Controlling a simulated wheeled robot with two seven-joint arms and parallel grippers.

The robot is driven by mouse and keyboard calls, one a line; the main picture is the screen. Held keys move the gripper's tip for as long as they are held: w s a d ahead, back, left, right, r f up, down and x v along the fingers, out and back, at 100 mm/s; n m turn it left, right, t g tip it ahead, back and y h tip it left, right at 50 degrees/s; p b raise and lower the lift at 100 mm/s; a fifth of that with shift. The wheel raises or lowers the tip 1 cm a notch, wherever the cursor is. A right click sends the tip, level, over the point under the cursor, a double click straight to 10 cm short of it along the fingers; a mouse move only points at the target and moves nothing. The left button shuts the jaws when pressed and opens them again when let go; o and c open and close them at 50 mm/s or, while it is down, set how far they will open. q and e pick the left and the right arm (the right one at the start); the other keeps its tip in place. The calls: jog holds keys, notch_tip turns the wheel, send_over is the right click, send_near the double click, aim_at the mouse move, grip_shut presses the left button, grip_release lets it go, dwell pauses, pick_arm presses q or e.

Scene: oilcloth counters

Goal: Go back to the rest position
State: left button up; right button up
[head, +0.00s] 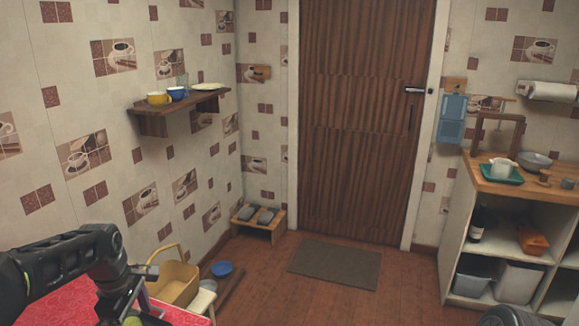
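My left arm comes in from the left edge, and its forearm bends down over the red patterned oilcloth (60,290) at lower left. My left gripper (140,312) is low in the frame at the end of that arm, cut off by the bottom edge. Its fingers are not clear, and I cannot tell whether it holds anything. A dark rounded part at the bottom right edge may be of my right arm. My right gripper is not in view.
A wall shelf (178,112) holds cups. A brown door (362,120) stands behind a mat (336,264). A shelf counter (515,188) is at right. The middle floor is clear.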

pick_arm(q)
jog(key=w+d+f+m+t+h, duration=0.2)
jog(key=w+d+f+m+t, duration=0.15)
jog(key=d+f+m, duration=0.95)
jog(key=s+d+f+m+g, duration=0.1)
jog(key=s+d+f, duration=0.4)
jog(key=s, duration=0.4)
jog(key=s+d+f+m+g+h, duration=0.1)
jog(key=s+d+f, duration=0.5)
jog(key=s, duration=0.3)
jog(key=s+d+f+m+g+h, duration=0.1)
jog(key=s+d+f+g, duration=0.1)
jog(key=s+d+f, duration=0.3)
jog(key=s+f, duration=0.2)
jog(key=s, duration=0.2)
jog(key=shift+s+d+f, duration=0.3)
jog(key=shift+d, duration=0.05)
